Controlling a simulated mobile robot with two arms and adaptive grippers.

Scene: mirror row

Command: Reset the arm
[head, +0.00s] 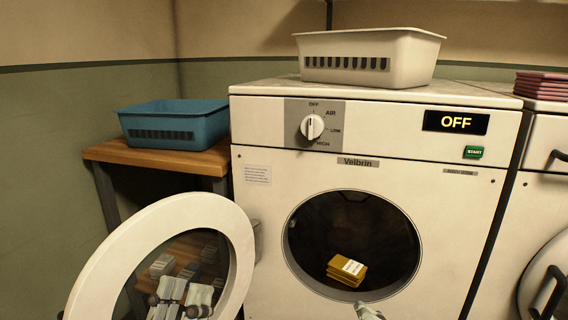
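My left gripper (186,262) shows at the lower left, seen through the glass of the open round door (242,240). Its two grey fingers look spread apart with nothing between them. A small pale tip, apparently of my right gripper (368,312), shows at the bottom edge, just below the drum opening; the rest is out of frame. The white dryer (270,220) stands with its door swung to the left. A folded mustard cloth (345,272) with a white label lies inside the drum, apart from both grippers.
The display (456,122) reads OFF and the dial (312,127) points up at OFF. A green START button (473,152) sits below the display. A white basket (413,62) stands on the dryer. A blue basket (205,125) stands on a wooden table (110,152). Folded pink cloths (543,86) lie at right.

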